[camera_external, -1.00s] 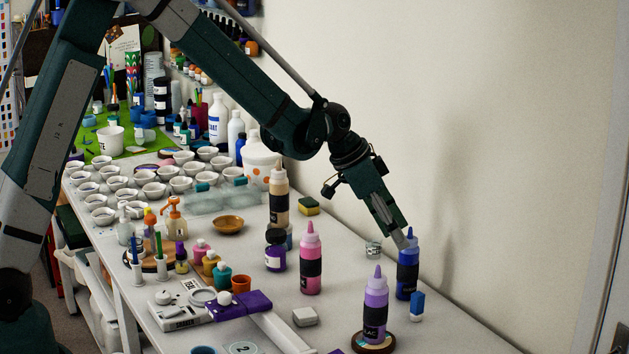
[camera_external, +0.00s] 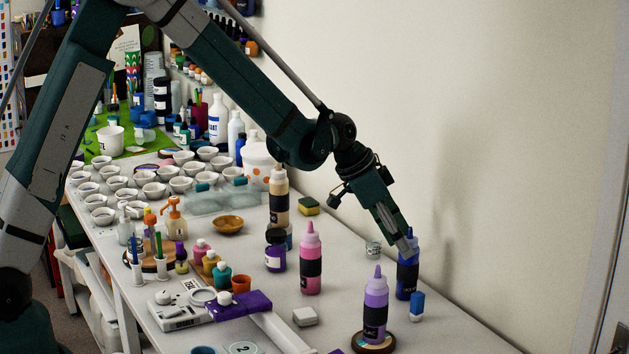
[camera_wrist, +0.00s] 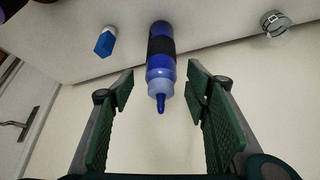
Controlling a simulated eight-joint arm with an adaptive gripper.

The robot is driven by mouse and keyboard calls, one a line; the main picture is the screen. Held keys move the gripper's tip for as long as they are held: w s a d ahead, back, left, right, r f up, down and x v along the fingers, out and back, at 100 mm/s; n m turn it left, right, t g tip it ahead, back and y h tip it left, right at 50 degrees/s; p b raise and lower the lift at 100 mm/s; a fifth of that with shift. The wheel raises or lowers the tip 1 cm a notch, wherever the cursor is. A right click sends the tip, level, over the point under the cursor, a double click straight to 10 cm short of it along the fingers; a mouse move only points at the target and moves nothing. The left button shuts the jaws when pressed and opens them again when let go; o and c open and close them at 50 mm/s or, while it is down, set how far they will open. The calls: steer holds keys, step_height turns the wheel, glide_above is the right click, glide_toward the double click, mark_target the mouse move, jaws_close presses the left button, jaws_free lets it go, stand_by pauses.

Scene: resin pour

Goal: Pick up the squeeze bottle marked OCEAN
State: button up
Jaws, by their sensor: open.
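The blue squeeze bottle (camera_external: 407,272) with a dark label band stands upright on the white table near the wall. The lettering on its label is too small to read for certain. My gripper (camera_external: 410,248) is at the bottle's upper part in the external view and partly overlaps it. In the wrist view the blue bottle (camera_wrist: 160,62) lies ahead, with its nozzle pointing toward the space between my two green finger pads. My gripper (camera_wrist: 163,95) is open, with a finger on each side of the nozzle and visible gaps on both sides.
A lilac bottle (camera_external: 375,310) stands on a round coaster at the front, and a pink bottle (camera_external: 311,262) stands to the left. A small blue-and-white block (camera_external: 417,306) is close to the blue bottle. A clear jar (camera_external: 373,249) sits behind it. The wall is close on the right.

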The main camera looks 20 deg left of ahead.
mark_target(408, 262)
steer(key=shift+p+x, duration=0.3)
steer(key=shift+x, duration=2.3)
steer(key=shift+a, duration=0.15)
steer(key=c, duration=1)
